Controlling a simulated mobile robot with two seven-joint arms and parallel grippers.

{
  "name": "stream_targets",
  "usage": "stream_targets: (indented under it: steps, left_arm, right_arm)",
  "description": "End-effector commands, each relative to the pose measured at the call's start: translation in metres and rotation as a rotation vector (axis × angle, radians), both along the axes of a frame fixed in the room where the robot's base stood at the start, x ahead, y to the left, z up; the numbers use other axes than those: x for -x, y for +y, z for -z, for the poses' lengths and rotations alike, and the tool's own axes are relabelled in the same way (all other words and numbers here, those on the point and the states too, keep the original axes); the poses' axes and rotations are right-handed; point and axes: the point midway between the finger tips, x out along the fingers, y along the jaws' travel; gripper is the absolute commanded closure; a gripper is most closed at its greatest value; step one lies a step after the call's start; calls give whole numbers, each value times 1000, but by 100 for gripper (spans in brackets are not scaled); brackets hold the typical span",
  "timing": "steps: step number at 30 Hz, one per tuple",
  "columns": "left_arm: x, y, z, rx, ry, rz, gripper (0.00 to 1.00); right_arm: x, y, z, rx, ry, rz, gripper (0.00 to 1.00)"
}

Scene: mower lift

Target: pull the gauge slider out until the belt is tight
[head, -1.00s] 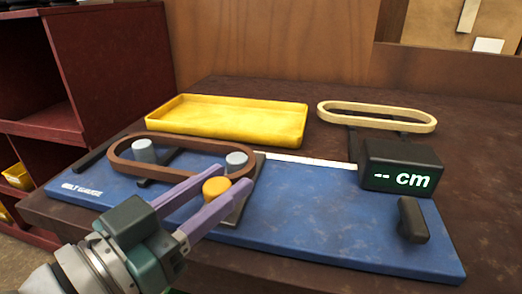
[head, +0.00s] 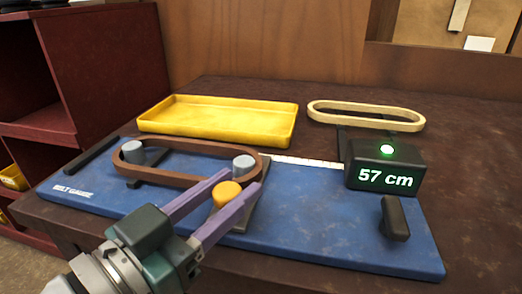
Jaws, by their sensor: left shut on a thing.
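The blue belt gauge board (head: 320,225) lies on the table. A brown belt (head: 185,180) loops around two grey pegs, the left peg (head: 132,152) and the right peg (head: 244,163). The belt looks stretched straight between them. The slider (head: 263,190) carries the right peg and a yellow knob (head: 226,194). My left gripper (head: 236,190) is shut on the yellow knob, with its purple fingers on either side of it. The display (head: 386,175) reads 57 cm, with a green light (head: 387,150) lit on top. My right gripper is not in view.
A yellow tray (head: 218,122) stands empty behind the board. A cream belt (head: 366,112) rests on a dark stand at the back right. A black handle (head: 394,218) stands at the board's right end. A red shelf (head: 35,110) is at the left.

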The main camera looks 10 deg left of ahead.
Motion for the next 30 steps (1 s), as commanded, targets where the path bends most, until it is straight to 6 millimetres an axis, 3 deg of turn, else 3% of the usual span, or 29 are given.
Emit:
stream_targets:
  steps: [1,9,19,30]
  left_arm:
    - [1,-2,0,3,-1,3,56]
    - [0,-1,0,3,-1,1,29]
    - [8,4,0,1,3,0,29]
    - [70,31,0,-1,4,1,29]
  right_arm:
    - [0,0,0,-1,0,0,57]
    - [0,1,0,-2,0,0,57]
    - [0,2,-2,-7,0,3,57]
    - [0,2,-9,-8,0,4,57]
